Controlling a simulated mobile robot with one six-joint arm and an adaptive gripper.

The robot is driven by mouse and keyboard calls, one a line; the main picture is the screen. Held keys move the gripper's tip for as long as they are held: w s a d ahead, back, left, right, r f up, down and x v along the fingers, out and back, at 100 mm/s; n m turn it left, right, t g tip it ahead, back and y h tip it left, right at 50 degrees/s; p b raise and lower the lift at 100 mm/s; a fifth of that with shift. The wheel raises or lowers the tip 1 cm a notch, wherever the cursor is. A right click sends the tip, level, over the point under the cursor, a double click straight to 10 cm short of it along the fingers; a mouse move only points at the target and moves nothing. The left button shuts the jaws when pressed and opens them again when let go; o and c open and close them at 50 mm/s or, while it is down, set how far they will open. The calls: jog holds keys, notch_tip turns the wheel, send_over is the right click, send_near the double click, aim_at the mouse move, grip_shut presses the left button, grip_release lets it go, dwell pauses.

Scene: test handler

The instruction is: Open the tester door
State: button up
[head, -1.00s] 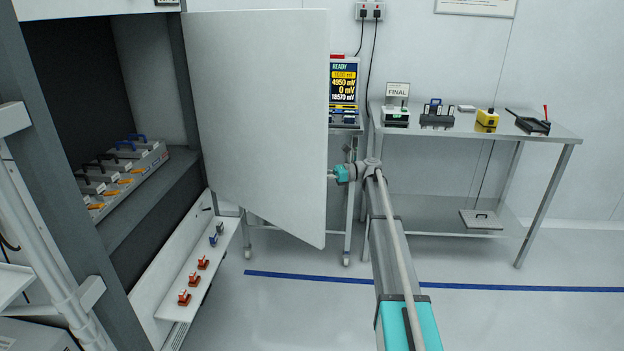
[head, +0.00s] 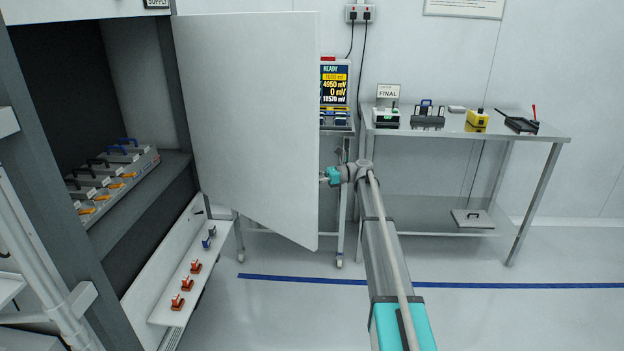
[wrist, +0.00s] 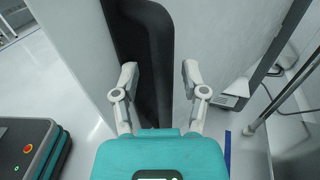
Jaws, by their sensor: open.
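The tester door (head: 245,130), a large pale panel, stands swung wide open from the grey cabinet at left in the head view. My gripper reaches to the door's right edge; its teal wrist (head: 333,176) shows there, and the door hides the fingers. In the wrist view, the open fingers of my gripper (wrist: 159,76) are spread beside the pale door face (wrist: 85,50). A dark upright bar (wrist: 150,40), seemingly the door handle, lies between and beyond the fingers. I cannot tell whether the fingers touch it.
The cabinet's open bay holds a row of units (head: 115,170) with coloured handles. A low shelf (head: 190,265) with red clips sits below. A trolley with a display (head: 335,85) stands behind the door, and a bench (head: 470,130) is at right. Floor at lower right is clear.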

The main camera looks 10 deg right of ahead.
jog(key=d, duration=1.2)
jog(key=shift+w, duration=0.2)
jog(key=shift+a, duration=0.1)
